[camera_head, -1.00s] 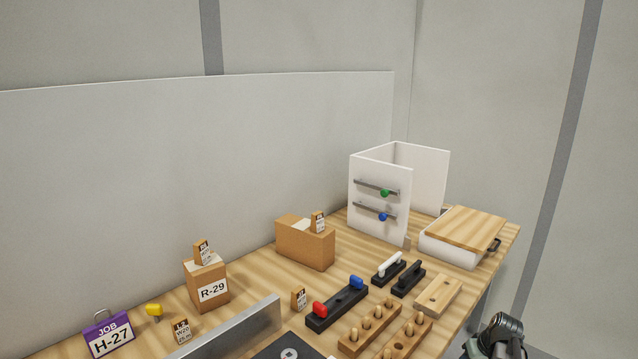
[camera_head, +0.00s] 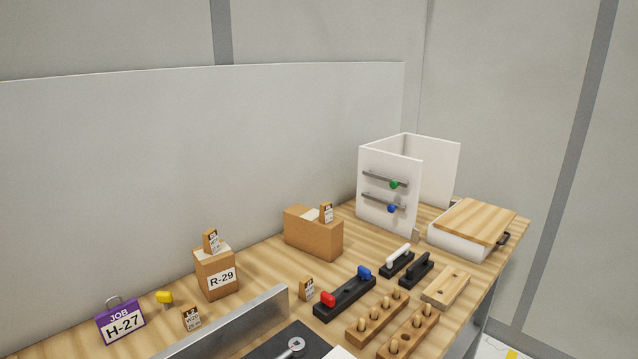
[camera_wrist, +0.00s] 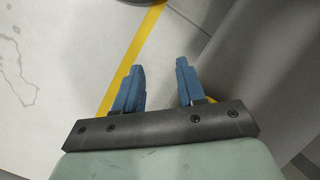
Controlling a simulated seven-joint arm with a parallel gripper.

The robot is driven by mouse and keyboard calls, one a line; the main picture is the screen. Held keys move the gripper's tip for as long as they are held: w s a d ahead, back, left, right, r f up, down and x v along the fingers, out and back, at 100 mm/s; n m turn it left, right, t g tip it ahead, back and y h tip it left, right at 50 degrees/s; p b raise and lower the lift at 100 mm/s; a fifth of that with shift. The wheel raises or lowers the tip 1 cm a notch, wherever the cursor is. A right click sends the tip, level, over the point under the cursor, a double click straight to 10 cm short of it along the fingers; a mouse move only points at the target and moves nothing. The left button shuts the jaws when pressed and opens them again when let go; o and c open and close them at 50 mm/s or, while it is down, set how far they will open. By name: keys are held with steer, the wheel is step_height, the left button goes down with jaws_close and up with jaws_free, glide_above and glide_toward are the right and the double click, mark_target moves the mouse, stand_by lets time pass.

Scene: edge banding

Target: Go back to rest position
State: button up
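My gripper (camera_wrist: 160,80) shows in the wrist view with its two blue fingers apart and nothing between them. It hangs over a pale floor (camera_wrist: 75,50) with a yellow line. It does not show in the head view now. The wooden workbench (camera_head: 260,261) in the head view holds the bench items, and none of them is in the wrist view.
On the bench stand a purple job sign (camera_head: 121,322), an R-29 box (camera_head: 217,275), a cardboard box (camera_head: 314,234), a white rack (camera_head: 388,189), a wood-topped white box (camera_head: 463,237), a black holder with red and blue pieces (camera_head: 345,298), and peg blocks (camera_head: 377,318).

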steer(key=s+a+f+g, duration=0.1)
steer(key=s+a+f, duration=0.1)
steer(key=s, duration=0.6)
steer(key=s+a+f+g+h, duration=0.1)
steer(key=s+a+f+g, duration=0.1)
steer(key=s, duration=0.7)
steer(key=shift+a+f, duration=0.45)
steer(key=shift+a, duration=0.1)
